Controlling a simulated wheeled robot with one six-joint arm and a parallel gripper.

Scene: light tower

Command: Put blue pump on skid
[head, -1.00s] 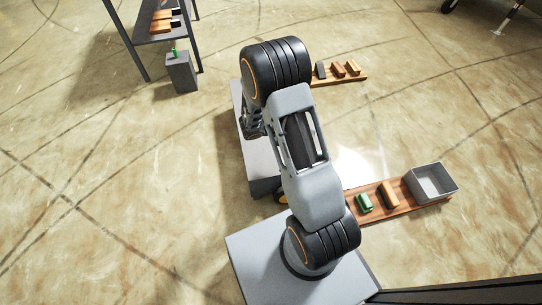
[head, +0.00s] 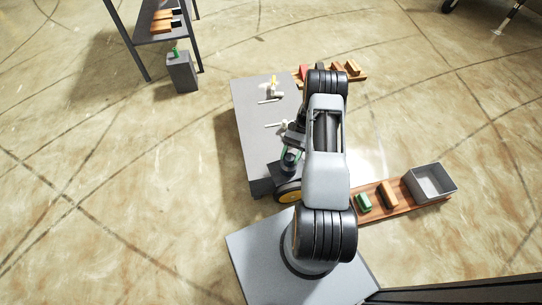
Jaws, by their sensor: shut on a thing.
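The skid appears to be the long grey platform (head: 254,122), left of my arm, with small white and yellow fittings and thin rods on its top. My gripper (head: 290,152) is over the near right part of this platform, partly hidden by my arm. It is shut on a dark bluish thing (head: 287,169), which looks to be the blue pump. Its outline is small and unclear. I cannot tell whether it touches the platform.
A wooden board (head: 408,206) at right holds a green block (head: 364,203), a brown block (head: 388,194) and an open grey bin (head: 431,182). Another board with several blocks (head: 352,68) lies behind my arm. A grey box (head: 182,73) stands by a shelf (head: 160,38). Floor at left is clear.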

